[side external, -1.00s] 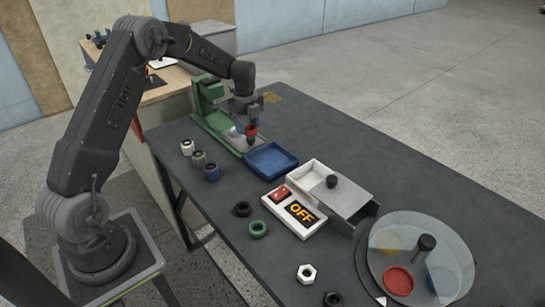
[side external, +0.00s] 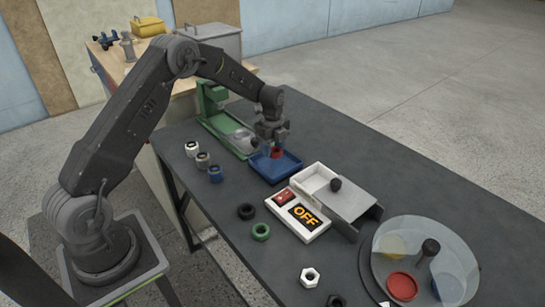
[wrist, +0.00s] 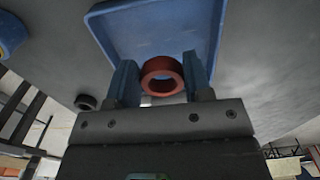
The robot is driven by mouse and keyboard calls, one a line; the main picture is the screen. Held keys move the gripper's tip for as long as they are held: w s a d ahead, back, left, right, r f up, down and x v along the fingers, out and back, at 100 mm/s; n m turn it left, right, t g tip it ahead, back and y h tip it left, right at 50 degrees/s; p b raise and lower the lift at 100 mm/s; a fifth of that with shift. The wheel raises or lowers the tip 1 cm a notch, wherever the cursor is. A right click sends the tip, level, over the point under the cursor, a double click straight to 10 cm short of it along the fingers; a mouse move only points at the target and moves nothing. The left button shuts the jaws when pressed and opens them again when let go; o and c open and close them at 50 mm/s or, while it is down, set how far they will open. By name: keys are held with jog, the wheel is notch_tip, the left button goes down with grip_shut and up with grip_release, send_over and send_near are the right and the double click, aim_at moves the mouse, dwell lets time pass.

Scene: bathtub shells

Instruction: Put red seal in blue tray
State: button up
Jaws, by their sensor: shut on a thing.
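The red seal (wrist: 162,76) is a ring held between the two blue fingers of my gripper (wrist: 160,80) in the wrist view. In the side view the red seal (side external: 277,152) shows under my gripper (side external: 274,147), over the blue tray (side external: 291,170). The blue tray (wrist: 99,24) spreads behind the seal in the wrist view. My gripper is shut on the seal. I cannot tell whether the seal touches the tray floor.
A green stand (side external: 217,113) is behind the tray. A white box with a drawer (side external: 325,185) and a panel reading OFF (side external: 300,214) are to the right. Several capped cylinders (side external: 202,160) stand left. A round glass-topped turntable (side external: 440,250) is at front right.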

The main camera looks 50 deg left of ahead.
aim_at(272, 163)
jog(key=shift+f, duration=2)
jog(key=shift+f, duration=0.15)
jog(key=o, duration=0.9)
